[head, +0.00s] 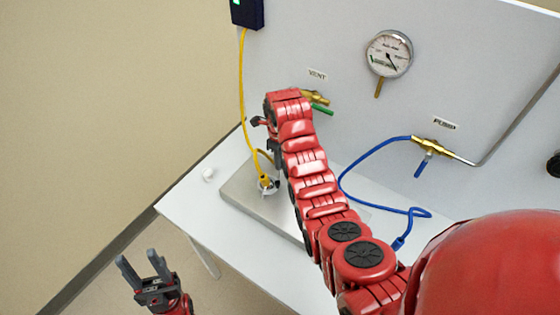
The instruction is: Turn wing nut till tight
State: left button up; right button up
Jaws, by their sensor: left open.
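A yellow cable (241,85) runs down to a yellow connector (264,181) on a pale metal plate (238,190) on the white table. A small light-coloured fitting (272,188) sits at the connector's base. It is too small to tell whether this is the wing nut, and no wing nut shows clearly elsewhere. My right gripper (273,155) is just above and beside the connector. Its dark fingers are partly hidden by my red arm, so I cannot tell whether it touches anything. My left gripper (142,262) is open and empty, low at the left, off the table's edge.
A white panel behind carries a gauge (389,54), a green-handled vent valve (320,108) and a blue-handled pump valve (424,163). A blue hose (352,172) loops to the table. A small white cap (208,174) lies on the table left of the plate.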

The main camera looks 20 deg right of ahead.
jog(key=o, duration=0.4)
jog(key=shift+r+p, duration=4.25)
jog(key=shift+r, duration=4.45)
